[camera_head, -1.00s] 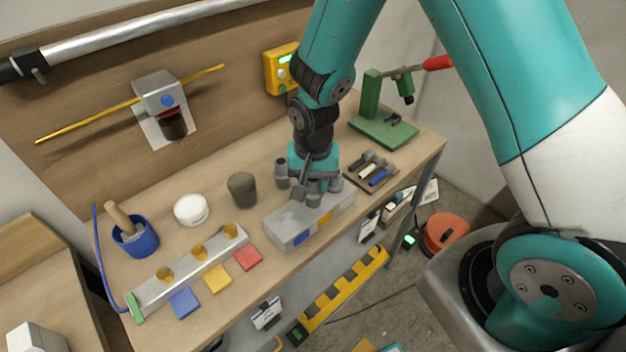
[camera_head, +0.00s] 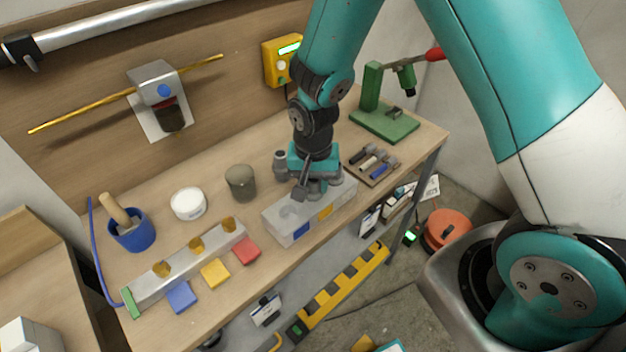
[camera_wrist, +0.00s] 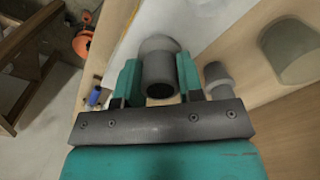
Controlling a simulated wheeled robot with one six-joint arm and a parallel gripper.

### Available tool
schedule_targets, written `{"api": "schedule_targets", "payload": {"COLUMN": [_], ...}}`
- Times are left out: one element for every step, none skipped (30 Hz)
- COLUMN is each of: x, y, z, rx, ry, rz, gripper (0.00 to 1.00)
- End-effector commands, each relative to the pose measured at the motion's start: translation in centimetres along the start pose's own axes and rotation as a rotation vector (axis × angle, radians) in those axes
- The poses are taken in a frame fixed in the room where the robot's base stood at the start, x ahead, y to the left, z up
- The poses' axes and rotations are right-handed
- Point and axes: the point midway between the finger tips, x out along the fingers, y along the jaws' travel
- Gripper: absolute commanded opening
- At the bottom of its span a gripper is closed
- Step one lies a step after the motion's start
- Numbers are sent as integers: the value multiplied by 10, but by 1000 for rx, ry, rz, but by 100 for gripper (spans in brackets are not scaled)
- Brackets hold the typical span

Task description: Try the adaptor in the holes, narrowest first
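My gripper (camera_wrist: 159,80) is shut on a grey stepped, tubular adaptor (camera_wrist: 160,72), held between its two teal fingers. In the head view my gripper (camera_head: 316,184) is over the middle to right part of a grey block (camera_head: 282,231) with a blue and a yellow label on its front. A round hole (camera_head: 290,211) shows in the left of the block's top. The gripper hides other parts of the top. I cannot tell whether the adaptor's lower end is in a hole or above it.
A second grey stepped piece (camera_head: 281,161) stands behind the block, close to my gripper. A dark cup (camera_head: 241,183) and a white tub (camera_head: 188,203) stand left. A tool tray (camera_head: 371,165) and green press (camera_head: 384,122) are right. A rail (camera_head: 190,262) with brass pieces lies front left.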

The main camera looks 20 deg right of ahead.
Motion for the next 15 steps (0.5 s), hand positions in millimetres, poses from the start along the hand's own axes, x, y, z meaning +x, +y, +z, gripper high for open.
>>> {"api": "schedule_targets", "payload": {"x": [0, 0, 0, 0, 0, 0, 0, 0, 0, 0, 0, -1, -2, -4, -7], "y": [0, 0, 0, 0, 0, 0, 0, 0, 0, 0, 0, 0, 0, 0, -1], "z": [0, 0, 0, 0, 0, 0, 0, 0, 0, 0, 0, 0, 0, 0, -1], "rx": [0, 0, 0, 0, 0, 0, 0, 0, 0, 0, 0, 0, 0, 0, 0], "ry": [0, 0, 0, 0, 0, 0, 0, 0, 0, 0, 0, 1, 1, 2, 3], "rz": [0, 0, 0, 0, 0, 0, 0, 0, 0, 0, 0, -1, -1, -2, -2], "gripper": [44, 51, 60, 64, 64, 64, 64, 64, 64, 64, 64, 64, 64, 64, 64]}}
